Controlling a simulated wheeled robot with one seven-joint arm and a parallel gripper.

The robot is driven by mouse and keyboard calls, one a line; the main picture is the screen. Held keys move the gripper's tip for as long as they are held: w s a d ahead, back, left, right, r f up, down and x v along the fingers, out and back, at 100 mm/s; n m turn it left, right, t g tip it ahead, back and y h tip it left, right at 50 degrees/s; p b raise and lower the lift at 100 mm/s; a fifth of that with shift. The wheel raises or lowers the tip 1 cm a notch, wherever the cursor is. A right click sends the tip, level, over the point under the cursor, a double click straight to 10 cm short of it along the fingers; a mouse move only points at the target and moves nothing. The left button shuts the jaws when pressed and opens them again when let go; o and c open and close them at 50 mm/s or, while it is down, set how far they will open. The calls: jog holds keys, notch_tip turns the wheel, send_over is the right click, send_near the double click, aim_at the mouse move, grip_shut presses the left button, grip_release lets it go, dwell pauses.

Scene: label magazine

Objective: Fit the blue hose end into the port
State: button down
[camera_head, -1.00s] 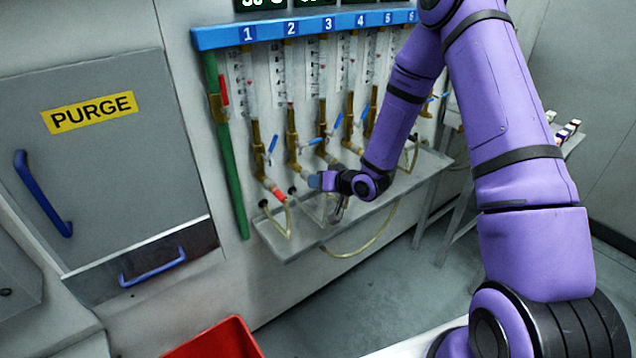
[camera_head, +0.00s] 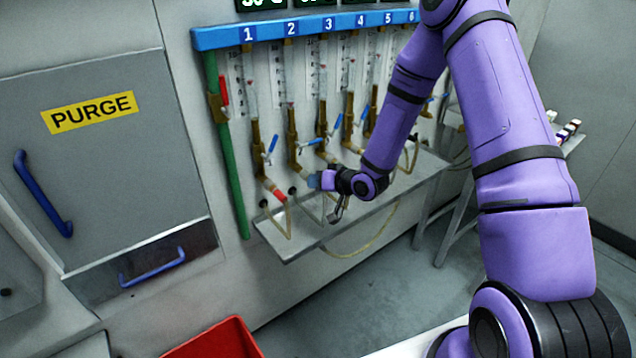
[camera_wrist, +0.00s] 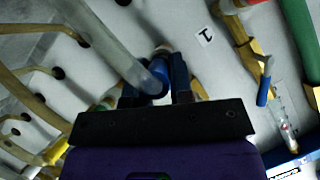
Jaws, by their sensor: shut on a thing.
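My gripper (camera_head: 318,181) is in front of the panel, just above the grey shelf (camera_head: 300,240), below the columns numbered 1 and 2. In the wrist view my gripper (camera_wrist: 158,84) is shut on the blue hose end (camera_wrist: 157,72), which sits between its two fingers. A translucent hose (camera_wrist: 105,45) runs from it to the upper left. In the head view a small blue part, likely the hose end (camera_head: 314,180), shows at the gripper's tip. A pale and orange ring shows just beyond the hose end in the wrist view. I cannot tell whether this is the port or whether they touch.
Brass fittings with blue-handled valves (camera_head: 272,145) line the panel above the shelf. A red-tipped hose (camera_head: 279,196) is close left of my gripper. Other hoses (camera_wrist: 25,100) enter dark holes in the wrist view. A green pipe (camera_head: 228,150) stands further left.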

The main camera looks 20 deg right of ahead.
jog(key=shift+w+a, duration=0.3)
jog(key=shift+w, duration=0.65)
jog(key=c, duration=0.9)
grip_release()
jog(key=v, duration=1)
jog(key=shift+s+d+r, duration=0.15)
jog(key=shift+s+d, duration=0.05)
